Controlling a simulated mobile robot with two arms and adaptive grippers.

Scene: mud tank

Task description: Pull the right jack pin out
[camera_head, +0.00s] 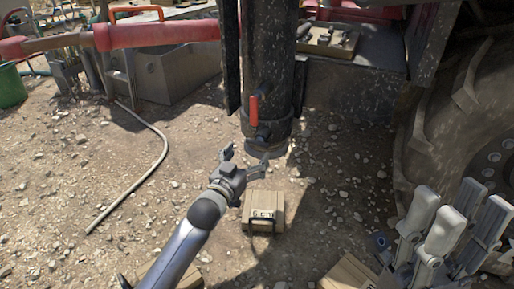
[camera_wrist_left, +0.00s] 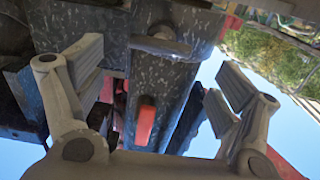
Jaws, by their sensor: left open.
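The jack leg (camera_head: 268,50) is a dark, mud-spattered column ending in a round foot. A short dark stub, seemingly the jack pin (camera_head: 262,133), sticks out low on its front. In the left wrist view a grey bar, seemingly the same pin (camera_wrist_left: 160,46), crosses the column. A red handle (camera_head: 254,108) sits just above the stub; it also shows in the wrist view (camera_wrist_left: 145,122). My left gripper (camera_head: 246,160) is open and empty, below and in front of the stub, apart from it. My right gripper (camera_head: 455,222) is at lower right, its fingers apart and empty.
A wooden block (camera_head: 263,211) with a dark rope handle lies on the gravel below my left gripper. Another block (camera_head: 348,274) lies at the bottom. A large tyre (camera_head: 462,105) stands at right. A hose (camera_head: 150,165) lies on open ground at left.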

